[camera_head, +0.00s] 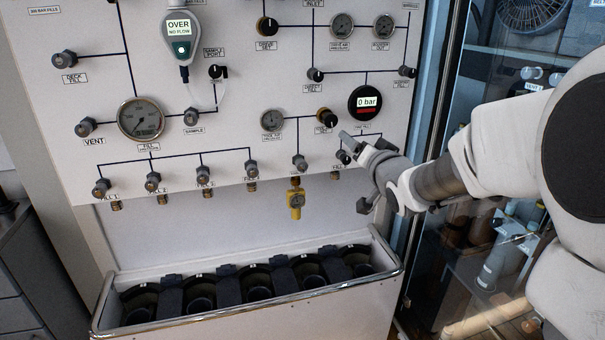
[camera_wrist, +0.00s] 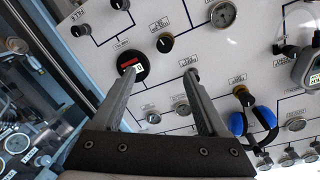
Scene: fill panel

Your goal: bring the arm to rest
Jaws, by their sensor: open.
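My gripper (camera_head: 354,172) is in front of the lower right of the white fill panel (camera_head: 230,95), just below the round black "0 bar" display (camera_head: 366,102). My arm reaches in from the right edge. The two fingers are spread apart with nothing between them; the wrist view shows the gap (camera_wrist: 158,78) with the panel behind it. The fingertips look close to the panel, but I cannot tell whether they touch it. A valve knob at the lower right of the panel is partly hidden by the gripper.
A white-walled trough (camera_head: 250,310) with several dark cylinder wells stands below. A yellow fitting (camera_head: 296,203) hangs from the panel. A gauge unit reading "OVER" (camera_head: 179,28) hangs upper left. A glass-fronted cabinet (camera_head: 480,215) stands at right. A blue looped thing (camera_wrist: 262,124) shows in the wrist view.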

